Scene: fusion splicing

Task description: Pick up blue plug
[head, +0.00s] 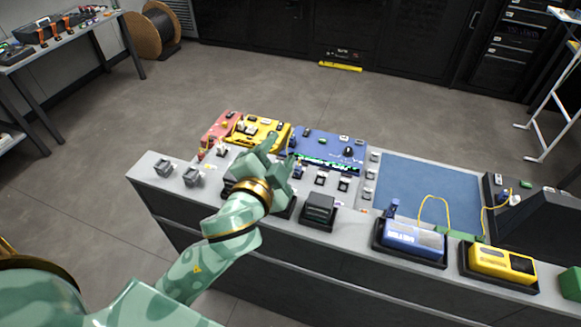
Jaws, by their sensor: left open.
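My left gripper (279,155) is open above the workbench (345,213). It is in front of the yellow and blue panels at the bench's back edge. A small dark blue piece (299,170), which looks like the blue plug, stands on the bench just right of the fingers. The gripper partly covers the area around it, and I cannot tell whether they touch. Another small blue upright piece (393,207) stands at the back of the blue meter (414,238). My right gripper is not in view.
A red panel (219,128), a yellow panel (255,133) and a blue panel (328,147) line the back edge. A black box (319,208) sits right of my wrist. A yellow meter (501,262) stands at the right. The blue mat (430,185) is mostly clear.

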